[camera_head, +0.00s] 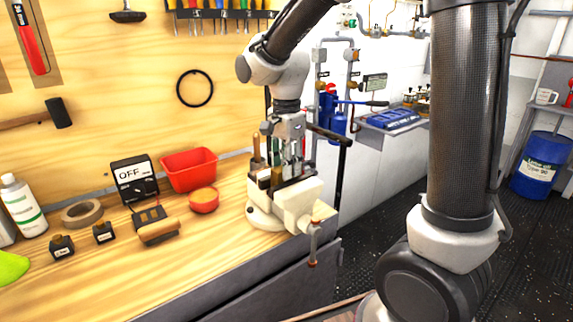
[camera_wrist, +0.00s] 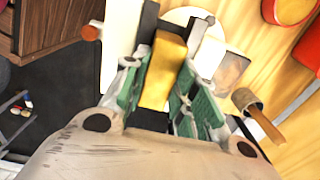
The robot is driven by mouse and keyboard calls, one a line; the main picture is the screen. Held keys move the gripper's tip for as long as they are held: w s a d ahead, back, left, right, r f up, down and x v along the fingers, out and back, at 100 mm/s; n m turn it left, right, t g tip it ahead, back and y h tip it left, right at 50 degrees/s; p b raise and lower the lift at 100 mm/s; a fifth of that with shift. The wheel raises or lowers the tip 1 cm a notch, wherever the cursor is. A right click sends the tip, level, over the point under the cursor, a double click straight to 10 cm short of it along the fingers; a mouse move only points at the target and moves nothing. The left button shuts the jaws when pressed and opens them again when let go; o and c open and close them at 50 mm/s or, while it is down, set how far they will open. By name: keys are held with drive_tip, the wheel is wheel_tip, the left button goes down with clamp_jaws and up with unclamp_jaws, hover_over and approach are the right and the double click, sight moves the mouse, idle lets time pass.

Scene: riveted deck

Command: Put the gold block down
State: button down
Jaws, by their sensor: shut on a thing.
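The gold block (camera_wrist: 163,72) is between the green-padded fingers of my gripper (camera_wrist: 160,92) in the wrist view. My gripper is shut on it. In the head view my gripper (camera_head: 287,158) points down over a cream bench vise (camera_head: 297,203) at the bench's right end. In the wrist view the pale vise parts (camera_wrist: 121,38) lie on both sides of the block, with a dark jaw beside it. I cannot tell whether the block touches the vise. In the head view the block is hard to make out among the fingers and jaws.
A wooden handle (camera_head: 257,147) stands close to my gripper. A red bin (camera_head: 189,169), a red round pot (camera_head: 204,200), a meter marked OFF (camera_head: 134,178) and a tape roll (camera_head: 82,213) are on the bench to the left. Bare wood lies at the bench front.

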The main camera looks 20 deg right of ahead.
drive_tip(key=c, duration=1.1)
unclamp_jaws()
drive_tip(key=shift+f, duration=0.1)
wheel_tip(320, 180, up, 11)
drive_tip(key=s+d+n+t, duration=0.1)
drive_tip(key=s+d+n, duration=0.3)
drive_tip(key=s+d, duration=0.1)
drive_tip(key=s+d+f+n+t, duration=0.1)
drive_tip(key=s+d+n+t, duration=0.1)
drive_tip(key=s+d+n, duration=0.3)
drive_tip(key=s+d+f+n+t, duration=0.1)
drive_tip(key=s+d+n, duration=0.4)
drive_tip(key=s, duration=0.4)
drive_tip(key=shift+f, duration=0.15)
